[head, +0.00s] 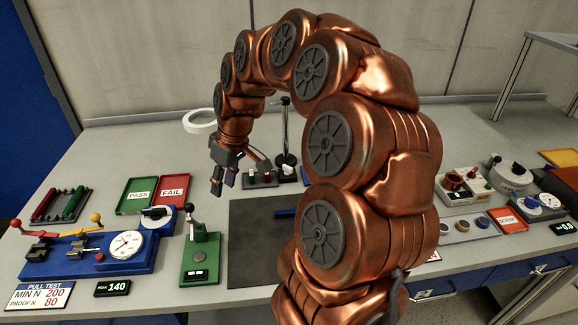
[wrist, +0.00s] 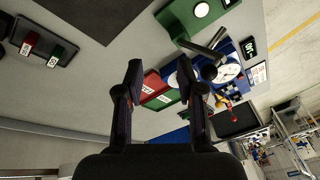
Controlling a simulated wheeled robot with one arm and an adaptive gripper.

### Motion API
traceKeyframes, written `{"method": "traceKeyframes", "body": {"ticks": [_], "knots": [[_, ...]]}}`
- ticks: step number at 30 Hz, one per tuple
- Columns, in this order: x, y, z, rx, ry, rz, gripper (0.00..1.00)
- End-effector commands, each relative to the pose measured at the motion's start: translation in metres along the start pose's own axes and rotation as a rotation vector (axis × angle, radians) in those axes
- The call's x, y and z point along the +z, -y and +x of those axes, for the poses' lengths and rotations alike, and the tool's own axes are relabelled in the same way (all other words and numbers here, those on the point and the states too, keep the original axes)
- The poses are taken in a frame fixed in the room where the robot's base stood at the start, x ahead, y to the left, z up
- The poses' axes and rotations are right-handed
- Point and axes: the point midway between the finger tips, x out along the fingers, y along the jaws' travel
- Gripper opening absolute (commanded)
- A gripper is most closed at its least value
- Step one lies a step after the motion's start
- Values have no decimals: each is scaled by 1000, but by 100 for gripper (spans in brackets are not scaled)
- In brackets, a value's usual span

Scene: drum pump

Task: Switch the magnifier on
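The magnifier's white ring head (head: 200,121) shows in the head view at the back of the bench, left of my wrist. A black post on a round base (head: 286,158) stands to its right; my arm hides whatever joins them, and I cannot make out a switch. The magnifier does not show in the wrist view. My gripper (head: 224,182) hangs in front of the ring, apart from it. In the wrist view my gripper (wrist: 159,68) has its two fingers spread, with nothing between them.
Green PASS (head: 138,194) and red FAIL (head: 173,189) trays lie left of my gripper. A blue pull tester (head: 90,258) and a green lever press (head: 201,255) stand in front. A dark mat (head: 255,235) lies mid-bench. A small black holder (head: 262,181) is right of my gripper.

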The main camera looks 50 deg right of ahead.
Motion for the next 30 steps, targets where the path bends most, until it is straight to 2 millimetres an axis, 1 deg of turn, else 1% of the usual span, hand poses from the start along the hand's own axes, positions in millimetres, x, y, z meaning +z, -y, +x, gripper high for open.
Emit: {"method": "traceKeyframes", "body": {"ticks": [1, 2, 3, 5, 6, 7, 9, 12, 15, 18, 21, 26, 30], "knots": [[-5, -26, 2, 5, -24, 11, 38], [-7, -41, 3, 10, -38, 13, 38], [-9, -62, 4, 19, -58, 17, 38], [-10, -94, 4, 36, -85, 24, 38], [-8, -116, 6, 47, -100, 31, 38], [-6, -132, 7, 56, -112, 36, 38], [2, -169, 8, 82, -133, 49, 38], [18, -215, 10, 117, -154, 69, 38], [35, -249, 14, 145, -163, 83, 38], [47, -272, 14, 167, -169, 94, 38], [53, -282, 14, 180, -172, 97, 38], [53, -286, 20, 182, -172, 97, 38], [51, -287, 34, 177, -169, 98, 38]]}}
